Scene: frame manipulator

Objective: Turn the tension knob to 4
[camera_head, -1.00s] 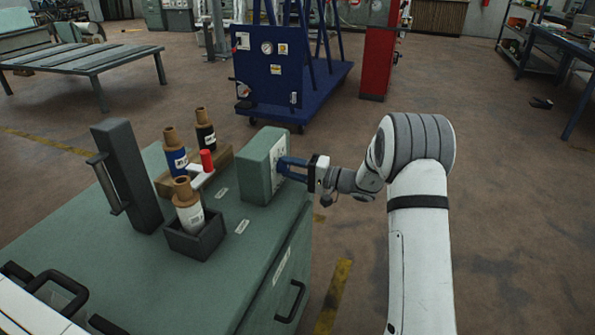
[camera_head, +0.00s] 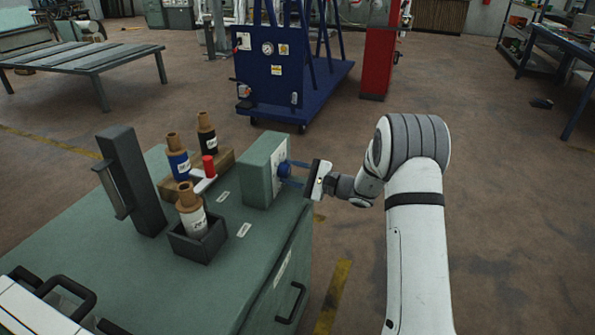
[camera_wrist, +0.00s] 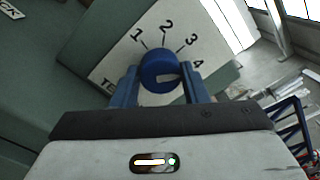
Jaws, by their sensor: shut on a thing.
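The tension knob (camera_wrist: 158,62) is a round blue dial with a white pointer mark, on a grey-green box (camera_head: 258,170). The numbers 1, 2, 3 and 4 arc around it in the wrist view. The white mark lies across the knob's lower right, toward the side of the 4 (camera_wrist: 198,64); whether it lines up exactly I cannot tell. My gripper (camera_wrist: 160,72) has a blue finger on each side of the knob and is shut on it. In the head view my gripper (camera_head: 288,172) meets the box's right face, and its fingers partly hide the knob.
A green cabinet (camera_head: 150,290) carries the box. Spools stand in a wooden holder (camera_head: 222,160) and a dark tray (camera_head: 195,248), left of the box. A dark upright block with a handle (camera_head: 135,180) stands farther left. Floor is open right of the cabinet.

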